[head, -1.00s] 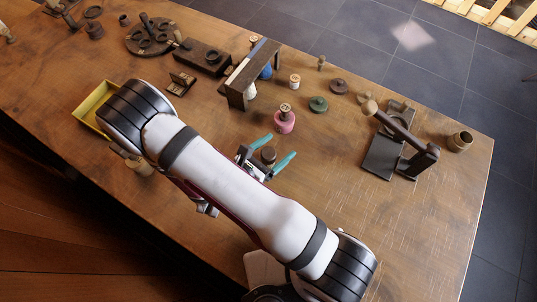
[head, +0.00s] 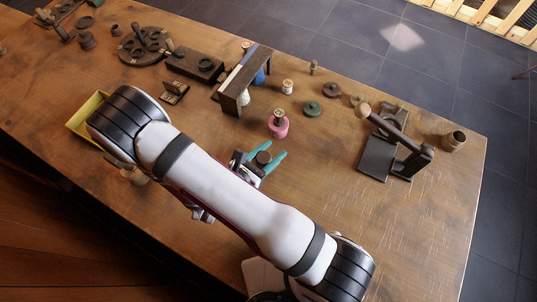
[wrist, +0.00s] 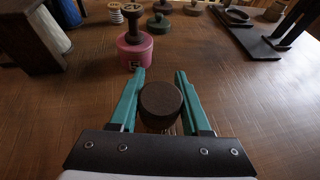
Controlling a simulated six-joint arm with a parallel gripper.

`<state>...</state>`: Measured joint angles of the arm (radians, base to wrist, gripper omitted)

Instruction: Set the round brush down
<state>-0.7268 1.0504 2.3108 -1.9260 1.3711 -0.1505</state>
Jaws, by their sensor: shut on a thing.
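The round brush shows as a dark brown round piece (wrist: 160,100) between the teal fingers of my gripper (wrist: 160,73) in the wrist view. It also shows in the head view (head: 263,158), in my gripper (head: 267,149) over the middle of the wooden table. My gripper is shut on it, with the fingertips reaching past it. Its underside is hidden, and I cannot tell whether it touches the table.
Bare table (head: 330,190) lies right of my gripper.

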